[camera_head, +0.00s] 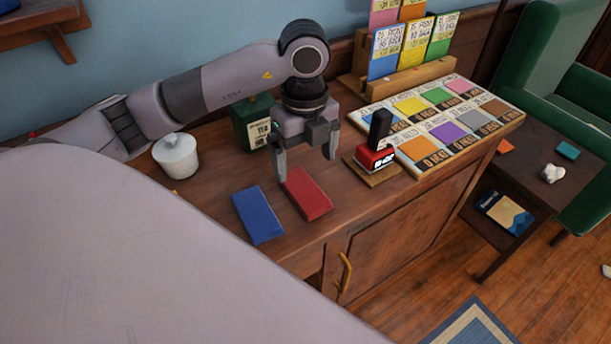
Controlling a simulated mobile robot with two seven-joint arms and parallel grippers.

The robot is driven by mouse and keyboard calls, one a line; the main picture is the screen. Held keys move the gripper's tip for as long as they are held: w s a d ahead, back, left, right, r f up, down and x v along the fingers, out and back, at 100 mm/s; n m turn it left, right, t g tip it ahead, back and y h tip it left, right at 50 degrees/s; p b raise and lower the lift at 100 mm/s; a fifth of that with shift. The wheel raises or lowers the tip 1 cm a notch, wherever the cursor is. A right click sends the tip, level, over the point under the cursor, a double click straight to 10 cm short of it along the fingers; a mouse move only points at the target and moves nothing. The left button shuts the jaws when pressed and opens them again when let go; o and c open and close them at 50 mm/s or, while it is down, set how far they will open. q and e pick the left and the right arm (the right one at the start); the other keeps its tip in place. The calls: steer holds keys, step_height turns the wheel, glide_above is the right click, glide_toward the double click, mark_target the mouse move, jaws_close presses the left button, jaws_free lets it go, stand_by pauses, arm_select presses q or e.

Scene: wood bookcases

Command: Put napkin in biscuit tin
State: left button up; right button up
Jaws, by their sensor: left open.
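I cannot pick out a napkin or a biscuit tin for certain. A flat red rectangular block (308,193) lies on the wooden cabinet top, with a similar blue block (258,215) to its left. A dark green tin (252,125) with a pale label stands behind them, partly hidden by my left arm. My left gripper (305,168) points down with its fingers apart and nothing between them, just behind and above the red block. Whether a finger touches the block is unclear. My right gripper is not in view.
A lidded white pot (176,156) stands left of the green tin. A red and black stamp (376,150) sits right of my gripper, beside a board of coloured cards (450,122). A low dark table (530,160) holds small items. The cabinet's front edge is clear.

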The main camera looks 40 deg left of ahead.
mark_target(305, 188)
arm_select(q)
step_height(305, 188, down, 7)
stand_by(0.4)
steer(key=c, duration=1.2)
steer(key=shift+r, duration=0.1)
